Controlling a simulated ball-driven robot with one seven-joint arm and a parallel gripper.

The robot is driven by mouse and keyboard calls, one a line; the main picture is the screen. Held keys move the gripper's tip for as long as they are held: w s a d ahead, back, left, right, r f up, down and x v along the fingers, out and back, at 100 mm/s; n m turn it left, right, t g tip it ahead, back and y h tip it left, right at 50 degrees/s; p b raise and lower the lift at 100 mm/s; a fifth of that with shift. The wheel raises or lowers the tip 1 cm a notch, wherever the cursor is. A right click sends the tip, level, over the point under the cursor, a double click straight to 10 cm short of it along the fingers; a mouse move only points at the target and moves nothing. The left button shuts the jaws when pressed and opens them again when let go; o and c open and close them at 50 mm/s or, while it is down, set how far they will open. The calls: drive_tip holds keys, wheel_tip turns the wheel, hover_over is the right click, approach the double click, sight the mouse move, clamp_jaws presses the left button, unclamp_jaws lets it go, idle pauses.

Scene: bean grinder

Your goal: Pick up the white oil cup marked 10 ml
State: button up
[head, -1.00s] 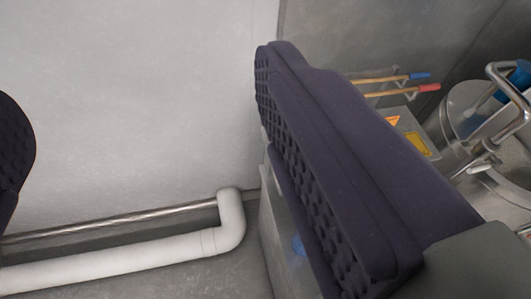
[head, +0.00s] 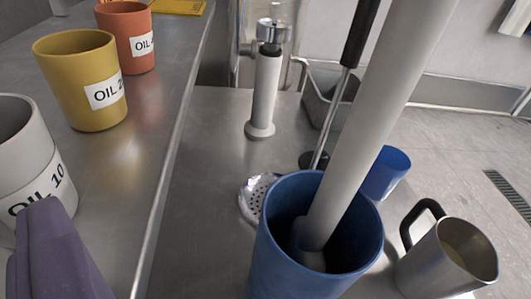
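The white oil cup (head: 22,140), with a label reading "OIL 10", is at the left edge of the head view, partly cut off. Its lower part is hidden, so I cannot tell whether it rests on the steel counter (head: 130,190). One purple padded finger of my gripper (head: 52,252) shows at the lower left and overlaps the cup's lower front. I cannot tell whether it touches the cup. The other finger is not visible.
A yellow oil cup (head: 78,85) and an orange one (head: 127,40) stand behind it. To the right are a blue container (head: 275,255) holding a thick grey rod (head: 375,110), a white-grey tamper-like post (head: 265,90) and a steel mug (head: 425,260).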

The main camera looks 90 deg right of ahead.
sight(15, 184)
drive_tip(key=shift+h, duration=0.4)
drive_tip(key=w+d+b, duration=0.1)
drive_tip(key=d, duration=0.1)
drive_tip(key=w+d+f+b, duration=0.1)
drive_tip(key=d, duration=0.1)
drive_tip(key=d+f+b, duration=0.1)
drive_tip(key=d, duration=0.2)
drive_tip(key=shift+w+f, duration=0.15)
drive_tip(key=shift+w, duration=0.25)
drive_tip(key=c, duration=1)
